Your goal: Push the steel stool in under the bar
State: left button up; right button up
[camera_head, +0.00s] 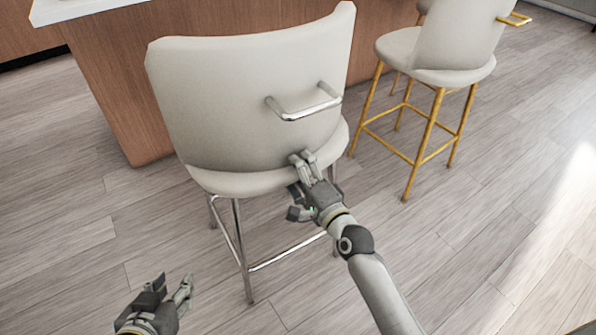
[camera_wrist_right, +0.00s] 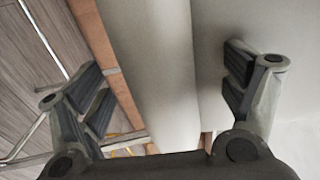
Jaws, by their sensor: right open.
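The steel stool (camera_head: 250,95) has a cream seat and backrest, shiny steel legs and a steel handle (camera_head: 303,104) on its back. It stands upright, its backrest toward me, close to the wooden bar (camera_head: 125,85). My right gripper (camera_head: 296,188) is open at the rear right edge of the seat, below the handle. In the right wrist view the cream seat and backrest (camera_wrist_right: 155,60) lie between the spread fingers (camera_wrist_right: 163,88); I cannot tell whether they touch. My left gripper (camera_head: 171,290) is open and empty, low over the floor at front left.
A second cream stool with gold legs (camera_head: 432,125) and a gold handle stands to the right of the steel stool, with a floor gap between. The bar has a white top (camera_head: 75,8). The wood floor (camera_head: 70,215) is clear at left and at right.

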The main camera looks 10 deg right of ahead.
jog(key=shift+w+a, duration=0.15)
jog(key=shift+w, duration=0.2)
grip_shut()
jog(key=shift+f, duration=0.15)
dwell(0.3)
